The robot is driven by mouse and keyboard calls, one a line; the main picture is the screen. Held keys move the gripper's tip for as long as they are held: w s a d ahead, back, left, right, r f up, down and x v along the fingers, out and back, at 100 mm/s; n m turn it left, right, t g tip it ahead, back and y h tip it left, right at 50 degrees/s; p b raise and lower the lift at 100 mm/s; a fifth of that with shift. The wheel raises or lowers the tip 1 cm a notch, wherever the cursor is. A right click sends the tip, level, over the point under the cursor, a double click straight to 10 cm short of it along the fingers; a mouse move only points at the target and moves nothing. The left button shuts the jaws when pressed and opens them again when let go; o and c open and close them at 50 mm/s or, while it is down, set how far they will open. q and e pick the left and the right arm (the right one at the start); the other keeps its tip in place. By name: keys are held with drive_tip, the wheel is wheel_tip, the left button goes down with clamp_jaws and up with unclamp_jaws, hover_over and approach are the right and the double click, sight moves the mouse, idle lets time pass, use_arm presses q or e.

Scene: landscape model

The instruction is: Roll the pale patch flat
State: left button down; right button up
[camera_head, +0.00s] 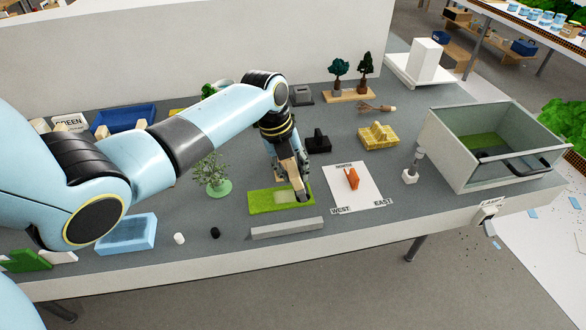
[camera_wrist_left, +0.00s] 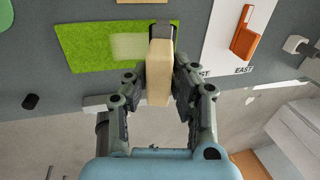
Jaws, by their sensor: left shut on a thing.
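The pale patch (camera_head: 285,197) is a light, squarish area on the bright green mat (camera_head: 261,203) near the table's front. In the left wrist view the patch (camera_wrist_left: 128,46) lies left of the tool, on the green mat (camera_wrist_left: 82,42). My left gripper (camera_wrist_left: 153,84) is shut on the tan wooden handle (camera_wrist_left: 159,75) of a tool with a dark grey end (camera_wrist_left: 160,31). That end is over the mat's right part, beside the patch; I cannot tell whether it touches. In the head view my left gripper (camera_head: 296,182) is above the mat's right end. My right gripper is not in view.
A white sheet (camera_head: 352,190) with an orange piece (camera_head: 352,179) lies right of the mat. A grey bar (camera_head: 287,228) lies in front. A small tree (camera_head: 212,174) stands left. A glass-sided box (camera_head: 490,145) stands at the right. Bare table shows between them.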

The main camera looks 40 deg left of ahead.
use_arm(q)
drive_tip(key=shift+f+b, duration=0.3)
drive_tip(key=shift+f, duration=0.15)
drive_tip(key=shift+s, duration=0.1)
